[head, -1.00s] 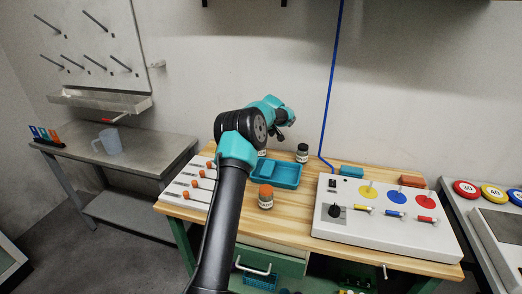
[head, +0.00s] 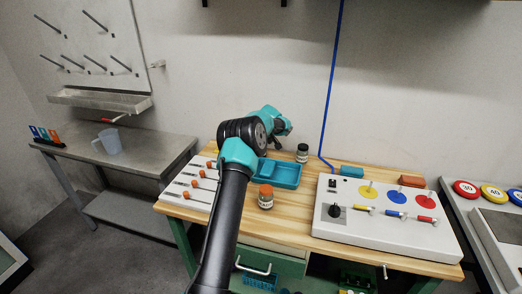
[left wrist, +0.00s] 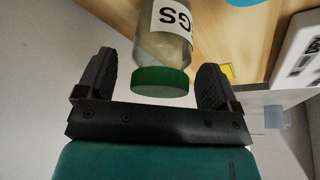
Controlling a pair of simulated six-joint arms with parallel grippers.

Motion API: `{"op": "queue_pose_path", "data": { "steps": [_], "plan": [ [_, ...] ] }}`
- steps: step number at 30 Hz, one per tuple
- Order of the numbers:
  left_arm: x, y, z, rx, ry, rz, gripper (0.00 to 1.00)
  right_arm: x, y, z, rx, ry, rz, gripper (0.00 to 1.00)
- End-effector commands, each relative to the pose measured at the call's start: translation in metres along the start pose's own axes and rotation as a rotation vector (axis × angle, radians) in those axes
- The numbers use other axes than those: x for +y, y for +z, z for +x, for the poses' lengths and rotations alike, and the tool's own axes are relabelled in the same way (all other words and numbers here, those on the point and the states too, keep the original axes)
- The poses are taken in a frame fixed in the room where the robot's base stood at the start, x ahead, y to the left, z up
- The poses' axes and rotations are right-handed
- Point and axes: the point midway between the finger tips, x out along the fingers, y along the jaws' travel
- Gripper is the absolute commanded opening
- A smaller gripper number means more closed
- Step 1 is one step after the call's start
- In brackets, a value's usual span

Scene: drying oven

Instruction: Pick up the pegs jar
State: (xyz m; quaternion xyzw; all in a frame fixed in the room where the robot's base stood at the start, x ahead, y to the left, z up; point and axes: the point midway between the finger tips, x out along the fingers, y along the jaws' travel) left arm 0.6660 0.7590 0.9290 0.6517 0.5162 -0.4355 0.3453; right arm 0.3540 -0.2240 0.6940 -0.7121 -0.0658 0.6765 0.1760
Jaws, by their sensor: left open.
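The pegs jar (left wrist: 165,45), a clear jar with a green lid (left wrist: 160,81) and a white label whose visible letters read "GS", shows in the left wrist view. It lies between the two fingers of my left gripper (left wrist: 156,62), with gaps on both sides. The gripper is open and does not touch it. In the head view my left gripper (head: 279,143) is at the back of the wooden bench, partly hidden by my arm. The pegs jar is hidden there. My right gripper is not in view.
An orange-lidded jar (head: 266,199) and a dark-lidded jar (head: 302,154) stand near a blue tray (head: 286,182). A white control panel (head: 385,238) fills the bench's right side. A white rack with orange knobs (head: 177,193) is at left. The wall is close behind.

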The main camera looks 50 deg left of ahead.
Motion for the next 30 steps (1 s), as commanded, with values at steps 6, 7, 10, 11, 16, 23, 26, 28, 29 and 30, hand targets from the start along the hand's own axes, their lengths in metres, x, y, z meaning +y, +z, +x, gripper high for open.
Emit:
{"op": "queue_pose_path", "data": {
  "steps": [6, 7, 10, 11, 16, 23, 26, 28, 29, 30],
  "plan": [
    [0.0, 0.0001, -0.0001, 0.0, 0.0, 0.0, 0.86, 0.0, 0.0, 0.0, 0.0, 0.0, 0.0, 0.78],
    [0.0, 0.0001, -0.0001, 0.0, 0.0, 0.0, 0.86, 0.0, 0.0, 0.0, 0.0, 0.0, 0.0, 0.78],
    [0.0, 0.0001, -0.0002, 0.0, 0.0, 0.0, 0.77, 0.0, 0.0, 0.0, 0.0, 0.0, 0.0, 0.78],
    [0.0, 0.0001, -0.0002, 0.0, 0.0, 0.0, 0.74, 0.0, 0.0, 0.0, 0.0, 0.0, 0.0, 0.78],
    [-0.0001, 0.0, -0.0002, 0.0, 0.0, 0.0, 0.58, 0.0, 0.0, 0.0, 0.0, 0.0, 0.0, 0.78],
    [-0.0001, 0.0, -0.0002, 0.0, 0.0, 0.0, 0.36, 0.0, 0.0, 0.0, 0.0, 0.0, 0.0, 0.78],
    [0.0, -0.0001, -0.0004, 0.0, 0.0, 0.0, 0.34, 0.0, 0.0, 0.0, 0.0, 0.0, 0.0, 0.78],
    [0.0, -0.0001, -0.0004, 0.0, 0.0, 0.0, 0.34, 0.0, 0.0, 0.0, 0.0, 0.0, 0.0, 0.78],
    [0.0, -0.0001, -0.0004, 0.0, 0.0, 0.0, 0.34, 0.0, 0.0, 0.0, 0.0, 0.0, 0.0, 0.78],
    [0.0, -0.0003, -0.0007, 0.0, 0.0, 0.0, 0.34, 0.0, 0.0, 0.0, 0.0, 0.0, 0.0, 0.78]
  ]
}}
